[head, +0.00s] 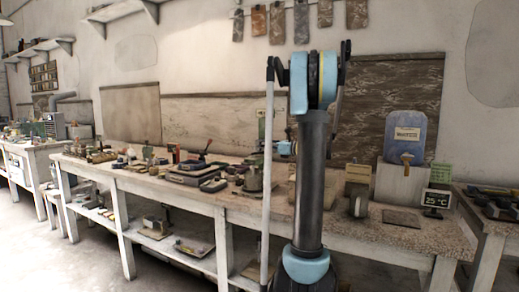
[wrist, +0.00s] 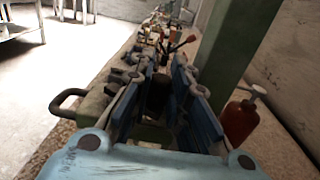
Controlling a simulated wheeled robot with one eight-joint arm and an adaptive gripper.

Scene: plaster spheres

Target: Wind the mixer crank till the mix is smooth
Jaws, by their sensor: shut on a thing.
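In the wrist view my gripper (wrist: 164,78) is over the bench, with its blue-padded fingers on both sides of a dark upright piece (wrist: 157,98). The fingers are closed on it; it looks like the crank's grip, but the fingers hide most of it. A green post (wrist: 238,45), seemingly the mixer's stand, rises just right of the fingers. A green vessel with a dark loop handle (wrist: 68,103) is at the left, partly behind the gripper. In the head view my arm hides most of the mixer; a green vessel (head: 253,180) shows left of it. The mix cannot be seen.
The long workbench (head: 230,197) carries many small tools to the left. A blue water container (head: 411,134), a metal jug (head: 357,200) and a 25 °C display (head: 436,199) are at the right.

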